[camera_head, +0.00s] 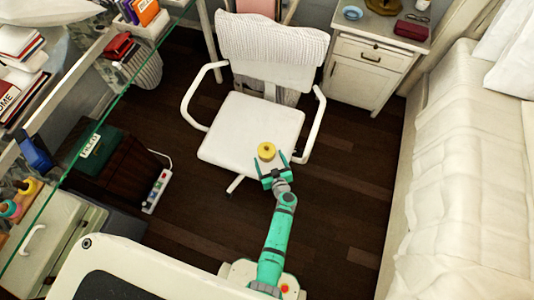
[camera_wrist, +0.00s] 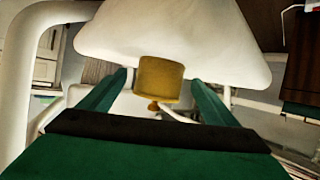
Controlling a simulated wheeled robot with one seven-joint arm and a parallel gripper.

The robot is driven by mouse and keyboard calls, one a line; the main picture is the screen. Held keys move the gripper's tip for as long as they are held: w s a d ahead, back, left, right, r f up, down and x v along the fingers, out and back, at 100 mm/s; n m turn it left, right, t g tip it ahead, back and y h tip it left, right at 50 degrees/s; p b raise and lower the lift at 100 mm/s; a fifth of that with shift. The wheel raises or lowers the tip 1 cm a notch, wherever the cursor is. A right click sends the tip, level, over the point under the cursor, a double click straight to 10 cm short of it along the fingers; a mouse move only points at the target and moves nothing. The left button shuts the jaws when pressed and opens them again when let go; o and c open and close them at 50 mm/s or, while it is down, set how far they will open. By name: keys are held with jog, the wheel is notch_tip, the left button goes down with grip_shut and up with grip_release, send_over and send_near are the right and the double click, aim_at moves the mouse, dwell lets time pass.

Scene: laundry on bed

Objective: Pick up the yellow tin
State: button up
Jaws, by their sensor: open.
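The yellow tin (camera_head: 266,151) is a small round tin near the front edge of the white chair's seat (camera_head: 235,130). It also shows in the wrist view (camera_wrist: 160,79), centred between and beyond my two fingers, with a small knob on it. My gripper (camera_head: 270,164) is open and empty at the front of the seat, with its fingers pointing toward the tin. In the wrist view my green fingers (camera_wrist: 155,92) stand apart to either side of the tin. I cannot tell whether the fingertips reach past its near side.
The chair's armrests (camera_head: 312,125) rise on both sides of the seat. A bed (camera_head: 460,190) stands at the right and a white cabinet (camera_head: 365,70) at the back right. A glass-edged desk (camera_head: 105,110) and a power strip (camera_head: 157,190) are at the left. Dark floor (camera_head: 340,200) lies open right of my arm.

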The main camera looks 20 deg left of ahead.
jog(key=shift+x, duration=1.15)
jog(key=shift+s+a, duration=0.15)
jog(key=shift+d, duration=0.35)
jog(key=c, duration=1.3)
jog(key=shift+a+r, duration=0.1)
jog(key=shift+r, duration=0.05)
jog(key=shift+c, duration=0.8)
